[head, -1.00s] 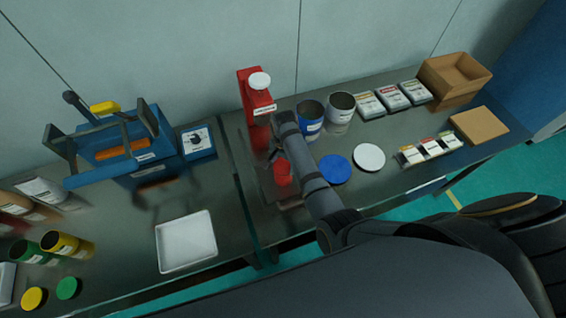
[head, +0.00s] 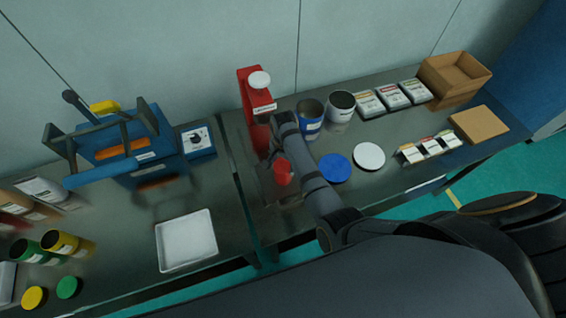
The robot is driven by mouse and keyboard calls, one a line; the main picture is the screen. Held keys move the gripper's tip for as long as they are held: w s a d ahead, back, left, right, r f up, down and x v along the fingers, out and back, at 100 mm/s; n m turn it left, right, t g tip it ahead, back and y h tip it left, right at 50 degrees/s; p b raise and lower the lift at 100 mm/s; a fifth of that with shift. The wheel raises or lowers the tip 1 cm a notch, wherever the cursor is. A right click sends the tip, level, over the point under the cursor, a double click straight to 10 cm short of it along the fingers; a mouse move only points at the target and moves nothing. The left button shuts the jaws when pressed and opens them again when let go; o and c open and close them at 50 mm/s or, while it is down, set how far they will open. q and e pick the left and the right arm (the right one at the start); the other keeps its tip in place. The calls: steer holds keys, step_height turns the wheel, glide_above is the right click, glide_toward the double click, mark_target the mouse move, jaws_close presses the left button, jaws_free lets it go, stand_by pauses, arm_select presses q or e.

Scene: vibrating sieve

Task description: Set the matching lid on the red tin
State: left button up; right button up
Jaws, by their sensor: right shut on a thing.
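My right gripper (head: 277,158) is over the bench in the middle of the head view, mostly covered by my own arm. It is shut on a small red piece (head: 283,173), which looks like the red lid, seen partly and tilted. Whether it touches the bench cannot be told. No red tin shows clearly; my arm hides the area left of the blue tin (head: 309,118). My left gripper is not in view.
A red stand (head: 254,88) with a white knob is behind my gripper. A white tin (head: 341,104), a blue lid (head: 335,168) and a white lid (head: 369,156) are to the right. A white tray (head: 187,240) and a blue machine (head: 125,150) are to the left.

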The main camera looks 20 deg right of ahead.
steer(key=o, duration=0.9)
steer(key=shift+r, duration=4)
